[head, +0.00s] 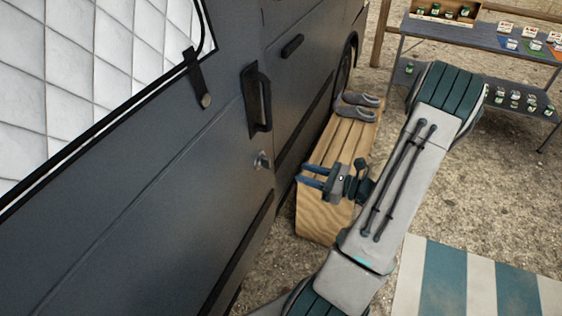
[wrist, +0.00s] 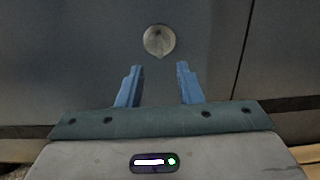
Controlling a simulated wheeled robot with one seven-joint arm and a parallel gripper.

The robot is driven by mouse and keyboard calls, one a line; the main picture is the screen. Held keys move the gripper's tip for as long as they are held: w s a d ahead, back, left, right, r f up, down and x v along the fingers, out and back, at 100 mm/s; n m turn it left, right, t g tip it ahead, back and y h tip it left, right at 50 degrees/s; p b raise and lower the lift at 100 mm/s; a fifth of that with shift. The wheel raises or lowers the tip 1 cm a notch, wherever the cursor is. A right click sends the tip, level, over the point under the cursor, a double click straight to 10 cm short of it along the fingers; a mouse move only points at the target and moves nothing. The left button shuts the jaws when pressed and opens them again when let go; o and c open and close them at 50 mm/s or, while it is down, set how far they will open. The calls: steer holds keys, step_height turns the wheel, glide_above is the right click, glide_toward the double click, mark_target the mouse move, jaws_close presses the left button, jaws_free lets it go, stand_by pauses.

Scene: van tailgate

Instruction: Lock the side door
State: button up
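The side door (head: 150,210) is a dark grey van panel on the left in the head view. Its lock (head: 262,160) is a small silver piece below the black door handle (head: 260,100). In the wrist view the lock (wrist: 159,41) is a round pale metal disc with a raised part, just beyond the fingertips and between their lines. My gripper (head: 302,176) has blue fingers pointing at the door, to the right of the lock and apart from it. In the wrist view my gripper (wrist: 158,68) is open and empty. Whether the lock is turned cannot be told.
A wooden slatted bench (head: 330,160) with grey shoes (head: 357,106) stands beside the van, below and behind my gripper. A shelf table (head: 480,42) with jars and cards is at the back right. A striped mat (head: 470,285) lies on the gravel at lower right.

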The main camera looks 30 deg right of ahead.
mark_target(270, 162)
steer(key=p+x, duration=0.1)
steer(key=x, duration=0.9)
steer(key=shift+a, duration=0.1)
steer(key=shift+c, duration=0.3)
jaws_close()
